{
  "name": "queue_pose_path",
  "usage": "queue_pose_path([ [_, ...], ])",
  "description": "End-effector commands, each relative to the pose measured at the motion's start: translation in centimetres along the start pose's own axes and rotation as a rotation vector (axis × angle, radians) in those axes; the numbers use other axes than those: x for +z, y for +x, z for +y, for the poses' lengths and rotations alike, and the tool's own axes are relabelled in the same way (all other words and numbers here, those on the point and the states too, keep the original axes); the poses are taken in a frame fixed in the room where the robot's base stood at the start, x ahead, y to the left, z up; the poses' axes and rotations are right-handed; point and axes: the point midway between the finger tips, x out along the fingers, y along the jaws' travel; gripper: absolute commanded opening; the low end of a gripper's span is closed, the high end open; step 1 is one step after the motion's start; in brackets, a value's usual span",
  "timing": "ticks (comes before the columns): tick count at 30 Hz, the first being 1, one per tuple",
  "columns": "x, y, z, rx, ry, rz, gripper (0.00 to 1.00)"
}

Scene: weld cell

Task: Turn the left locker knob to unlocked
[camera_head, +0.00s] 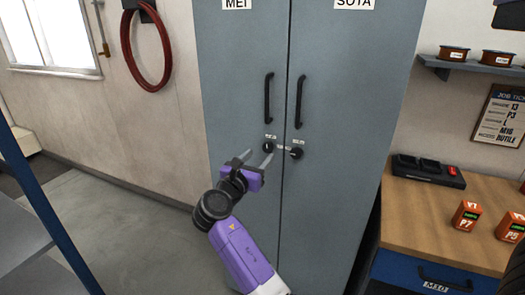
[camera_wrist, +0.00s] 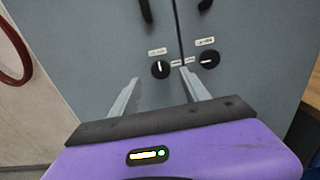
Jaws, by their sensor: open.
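The tall grey locker (camera_head: 240,60) has two doors, with a black left knob (camera_head: 268,147) and a black right knob (camera_head: 296,153) below the handles. In the wrist view the left knob (camera_wrist: 160,69) shows a near-vertical white mark. The right knob (camera_wrist: 208,60) shows a near-horizontal mark. Small labels sit above both knobs, too small to read. My gripper (camera_head: 257,157) is open and empty, its fingers pointing at the locker. In the wrist view the left knob appears between and just beyond the fingertips (camera_wrist: 160,77). I cannot tell any contact.
Two black vertical handles (camera_head: 269,97) (camera_head: 299,101) stand above the knobs. A wooden-topped workbench (camera_head: 430,215) with orange boxes (camera_head: 466,215) is at the right. A blue-framed shelf (camera_head: 40,215) is at the left. Floor (camera_head: 130,225) is clear left of the locker.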

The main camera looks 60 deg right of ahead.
Motion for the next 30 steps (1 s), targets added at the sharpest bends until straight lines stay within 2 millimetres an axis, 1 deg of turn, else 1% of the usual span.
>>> queue_pose_path([
  [1,0.1,0.9,-0.1,-0.003,0.000,0.000,0.54],
  [3,0.1,2.0,-0.1,-0.003,0.000,0.000,0.54],
  [9,0.0,4.4,0.0,0.001,0.000,0.000,0.54],
  [14,0.0,5.1,0.1,0.002,0.002,0.000,0.54],
  [21,0.0,5.2,0.1,0.002,0.002,0.000,0.54],
  [26,0.0,5.2,0.1,0.002,0.002,0.000,0.23],
  [27,0.0,5.2,0.1,0.002,0.002,0.000,0.15],
  [29,0.0,5.2,0.1,0.002,0.002,0.000,0.03],
  [30,0.0,5.2,0.1,0.002,0.002,0.000,0.00],
])
